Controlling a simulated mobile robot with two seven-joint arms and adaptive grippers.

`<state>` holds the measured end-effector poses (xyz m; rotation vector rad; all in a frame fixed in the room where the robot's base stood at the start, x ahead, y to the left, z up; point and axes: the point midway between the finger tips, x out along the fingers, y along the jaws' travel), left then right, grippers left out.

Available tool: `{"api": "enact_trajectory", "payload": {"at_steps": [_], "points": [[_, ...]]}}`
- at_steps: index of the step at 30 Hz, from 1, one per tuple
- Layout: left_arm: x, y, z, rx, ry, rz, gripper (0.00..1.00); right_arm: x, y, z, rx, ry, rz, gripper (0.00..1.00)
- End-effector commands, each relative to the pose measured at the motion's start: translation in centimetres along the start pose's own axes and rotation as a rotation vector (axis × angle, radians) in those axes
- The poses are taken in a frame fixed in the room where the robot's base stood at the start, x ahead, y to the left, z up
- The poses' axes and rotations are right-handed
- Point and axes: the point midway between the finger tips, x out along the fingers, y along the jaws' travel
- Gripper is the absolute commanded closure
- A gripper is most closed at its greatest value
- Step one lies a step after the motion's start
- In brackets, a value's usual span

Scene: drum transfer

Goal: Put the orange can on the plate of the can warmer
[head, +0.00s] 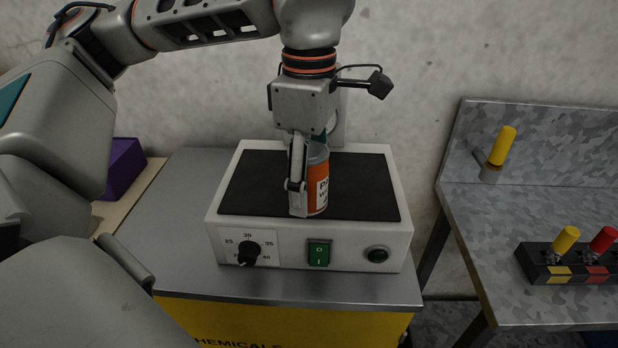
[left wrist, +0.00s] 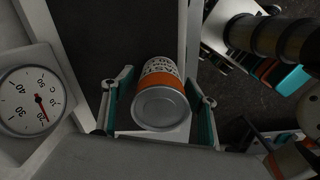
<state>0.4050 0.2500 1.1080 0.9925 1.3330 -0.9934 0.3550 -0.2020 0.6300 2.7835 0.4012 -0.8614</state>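The orange can (head: 318,182) stands upright on the dark plate (head: 365,185) of the can warmer (head: 221,239), near the plate's front edge and about midway across. My left gripper (head: 302,208) reaches down around it, with one finger in front of the can's left side and the other mostly hidden behind. In the left wrist view the can (left wrist: 161,107) shows its grey lid between the two fingers of the gripper (left wrist: 160,76). The fingers look slightly apart from the can. My right gripper is in neither view.
The warmer's front has a dial (head: 249,252), a green switch (head: 319,252) and a dark button (head: 377,255). A round gauge (left wrist: 35,100) stands by the plate. A metal bench (head: 500,225) with yellow and red handles is at the right. A purple box (head: 124,168) is at the left.

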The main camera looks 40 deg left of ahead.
Motion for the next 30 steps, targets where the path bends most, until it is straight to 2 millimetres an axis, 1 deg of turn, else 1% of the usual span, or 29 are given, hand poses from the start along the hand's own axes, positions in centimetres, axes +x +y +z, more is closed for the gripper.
{"api": "enact_trajectory", "payload": {"at_steps": [8, 11, 14, 24, 27, 30], "points": [[-0.1, 0.0, 0.0, 0.0, 0.0, 0.0, 0.43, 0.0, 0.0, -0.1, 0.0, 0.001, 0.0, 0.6], [-0.8, 0.0, 0.0, 0.0, -0.001, 0.002, 0.43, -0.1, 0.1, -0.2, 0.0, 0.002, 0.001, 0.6], [-2.2, 0.1, 0.1, -0.001, -0.002, 0.005, 0.43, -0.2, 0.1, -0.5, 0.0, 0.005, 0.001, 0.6], [-9.2, 0.0, 0.1, -0.001, -0.002, 0.006, 0.43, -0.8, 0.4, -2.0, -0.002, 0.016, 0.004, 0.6], [-10.7, 0.0, 0.0, -0.001, -0.001, 0.004, 0.43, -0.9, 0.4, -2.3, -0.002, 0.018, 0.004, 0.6], [-11.7, 0.0, 0.0, -0.001, -0.001, 0.002, 0.43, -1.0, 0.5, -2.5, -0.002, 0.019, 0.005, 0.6]]}}
